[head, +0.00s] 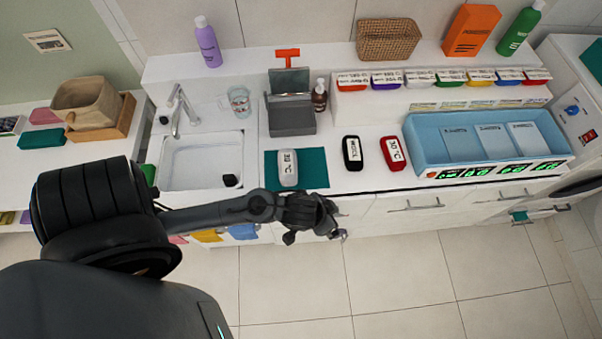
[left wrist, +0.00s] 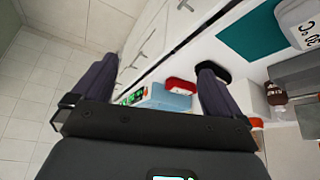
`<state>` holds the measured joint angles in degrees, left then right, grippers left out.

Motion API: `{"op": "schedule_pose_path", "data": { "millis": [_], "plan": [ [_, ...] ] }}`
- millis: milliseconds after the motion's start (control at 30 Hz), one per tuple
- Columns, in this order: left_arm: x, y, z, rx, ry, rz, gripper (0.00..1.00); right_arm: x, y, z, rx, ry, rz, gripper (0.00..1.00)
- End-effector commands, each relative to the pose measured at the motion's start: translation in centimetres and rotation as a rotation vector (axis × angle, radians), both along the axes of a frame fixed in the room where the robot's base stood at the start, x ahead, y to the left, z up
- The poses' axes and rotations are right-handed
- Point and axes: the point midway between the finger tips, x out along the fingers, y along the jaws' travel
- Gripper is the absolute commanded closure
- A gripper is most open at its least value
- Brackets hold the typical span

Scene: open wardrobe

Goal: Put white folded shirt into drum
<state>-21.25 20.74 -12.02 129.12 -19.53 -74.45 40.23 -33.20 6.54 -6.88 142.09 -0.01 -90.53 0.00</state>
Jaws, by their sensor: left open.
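The white folded item (head: 288,168), marked with a dark label, lies on a teal mat (head: 315,170) on the counter. In the left wrist view it shows at the top right (left wrist: 298,20), partly cut off. My left gripper (head: 338,236) hangs over the floor in front of the counter, below and right of the white item. Its fingers are apart and empty (left wrist: 155,75). At the right edge stands a white machine (head: 577,118) with a dark rounded rim (head: 578,187) low on its front. The inside of the drum is hidden. My right gripper is not in view.
A black item (head: 352,153) and a red item (head: 393,153) lie right of the mat. Beyond is a blue tray (head: 425,160) with dividers. A sink (head: 195,160) is at left. Drawer handles (head: 416,207) line the counter front. The tiled floor is clear.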

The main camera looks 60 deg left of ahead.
Motion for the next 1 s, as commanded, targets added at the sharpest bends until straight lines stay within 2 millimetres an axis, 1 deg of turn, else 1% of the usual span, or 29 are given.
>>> {"op": "schedule_pose_path", "data": {
  "millis": [33, 200, 300, 400, 533, 1000],
  "plan": [
    [-1.3, -0.1, 0.7, 0.010, 0.023, -0.008, 0.00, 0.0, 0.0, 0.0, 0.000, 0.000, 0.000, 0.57],
    [-5.0, 0.9, 2.5, 0.052, 0.114, -0.058, 0.00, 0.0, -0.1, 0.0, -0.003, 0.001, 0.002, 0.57],
    [-6.6, 1.3, 3.1, 0.059, 0.155, -0.083, 0.00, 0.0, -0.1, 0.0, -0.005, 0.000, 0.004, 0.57],
    [-7.6, 1.6, 3.4, 0.059, 0.180, -0.100, 0.00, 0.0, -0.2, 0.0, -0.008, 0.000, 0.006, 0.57],
    [-8.0, 1.7, 3.6, 0.060, 0.191, -0.112, 0.00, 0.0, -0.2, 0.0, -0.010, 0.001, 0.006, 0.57],
    [-8.0, 1.7, 3.6, 0.068, 0.190, -0.128, 0.00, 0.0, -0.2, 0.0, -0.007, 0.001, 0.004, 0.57]
  ]
}}
